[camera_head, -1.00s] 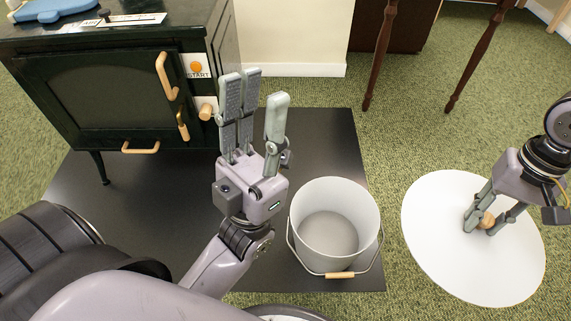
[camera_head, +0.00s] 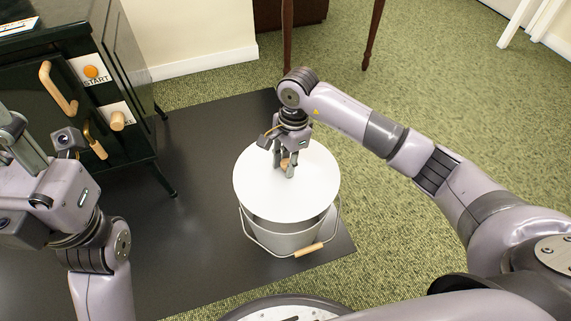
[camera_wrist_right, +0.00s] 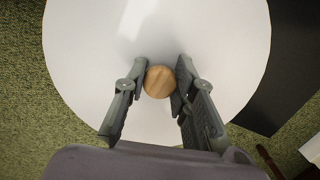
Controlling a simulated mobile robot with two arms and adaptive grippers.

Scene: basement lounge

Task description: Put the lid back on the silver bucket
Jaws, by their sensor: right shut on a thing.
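The silver bucket (camera_head: 285,238) stands upright on the dark mat, its wire handle with a wooden grip (camera_head: 308,249) hanging down at the front. The round white lid (camera_head: 262,190) is over the bucket's mouth and looks about level. I cannot tell whether it rests fully on the rim, which it hides. My right gripper (camera_head: 287,170) is shut on the lid's wooden knob from above; the knob (camera_wrist_right: 159,82) also shows between the fingers in the right wrist view. My left gripper (camera_head: 22,150) is at the left edge, away from the bucket, its fingers partly cut off.
A dark green stove (camera_head: 75,110) with wooden handles and a start button stands at the left. The dark mat (camera_head: 200,130) lies under the bucket on green carpet. Table legs (camera_head: 373,35) stand at the back. The carpet to the right lies under my right arm.

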